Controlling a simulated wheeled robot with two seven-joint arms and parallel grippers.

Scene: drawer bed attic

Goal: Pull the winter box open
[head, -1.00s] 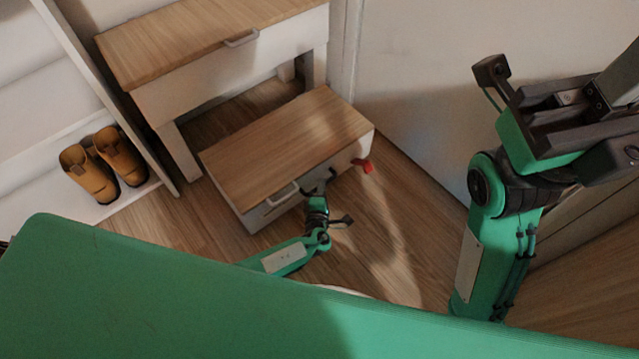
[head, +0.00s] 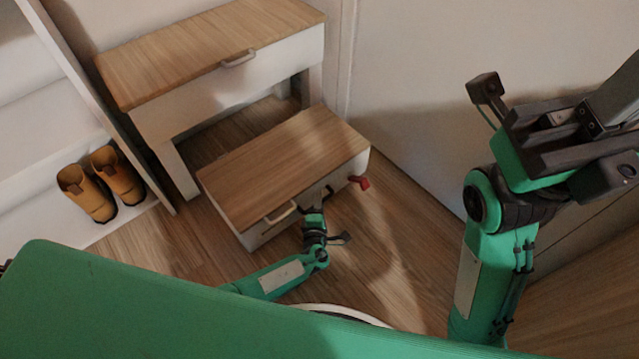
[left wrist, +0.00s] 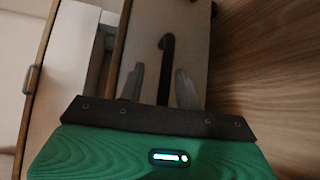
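A low white box with a wooden top (head: 285,165) stands on the floor in front of a taller bench; I read no label, so I cannot tell whether it is the winter box. Its front has a pale handle at the left (head: 280,213) and a small red piece at the right (head: 359,182). My left gripper (head: 314,210) is at the middle of this front. In the left wrist view its two grey fingers are apart, with a dark hooked handle (left wrist: 166,65) between them and gaps on both sides. My right gripper (head: 560,140) is raised at the right, its fingers not clear.
The taller bench (head: 210,50) with a wooden top and its own handle stands behind the box. Brown boots (head: 100,186) sit on a low white shelf at the left. A pale wall or door (head: 420,90) is close at the right. Wooden floor (head: 385,225) is free beside the box.

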